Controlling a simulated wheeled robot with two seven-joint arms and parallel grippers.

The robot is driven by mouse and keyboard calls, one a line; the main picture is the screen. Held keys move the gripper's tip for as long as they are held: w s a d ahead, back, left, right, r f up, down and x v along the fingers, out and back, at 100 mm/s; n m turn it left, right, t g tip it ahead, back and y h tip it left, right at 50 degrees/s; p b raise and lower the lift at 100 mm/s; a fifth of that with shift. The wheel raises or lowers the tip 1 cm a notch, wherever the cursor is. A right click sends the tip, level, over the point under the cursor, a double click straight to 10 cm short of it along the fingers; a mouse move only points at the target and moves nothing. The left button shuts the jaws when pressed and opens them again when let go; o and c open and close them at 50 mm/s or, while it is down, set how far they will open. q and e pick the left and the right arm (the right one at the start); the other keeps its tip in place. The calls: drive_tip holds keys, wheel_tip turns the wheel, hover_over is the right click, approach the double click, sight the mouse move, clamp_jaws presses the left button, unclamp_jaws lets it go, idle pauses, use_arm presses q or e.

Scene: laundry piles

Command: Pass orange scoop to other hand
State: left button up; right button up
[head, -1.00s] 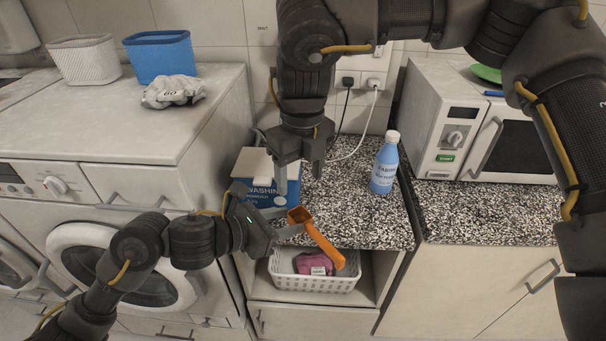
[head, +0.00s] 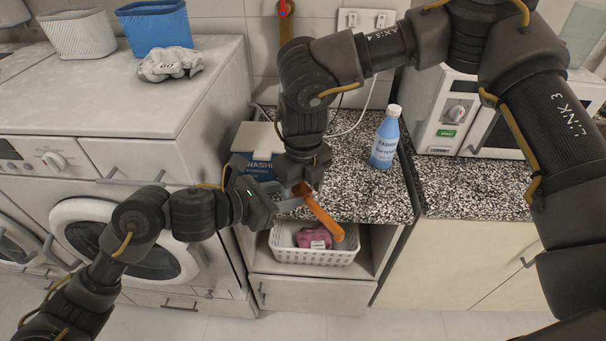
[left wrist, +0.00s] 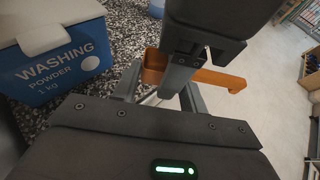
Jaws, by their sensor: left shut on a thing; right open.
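The orange scoop (head: 325,218) is held in front of the speckled counter, its handle slanting down to the right in the head view. It also shows in the left wrist view (left wrist: 212,77), partly hidden behind my right gripper. My left gripper (head: 288,200) is shut on the scoop at its cup end. My right gripper (head: 302,180) is open and points down right over the scoop's cup end. Its fingertips are mostly hidden in the head view, so I cannot tell whether they touch the scoop.
A blue washing powder box (head: 258,150) stands just behind the grippers. A blue bottle (head: 385,142) stands to the right on the counter (head: 372,198). A white basket (head: 318,256) with a pink cloth sits on the shelf below. A microwave (head: 440,125) is further right.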

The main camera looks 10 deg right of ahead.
drive_tip(key=shift+f, duration=0.45)
drive_tip(key=c, duration=1)
use_arm(q)
drive_tip(key=o, duration=1)
use_arm(e)
drive_tip(key=shift+c, duration=0.2)
use_arm(q)
drive_tip(key=shift+o, duration=0.2)
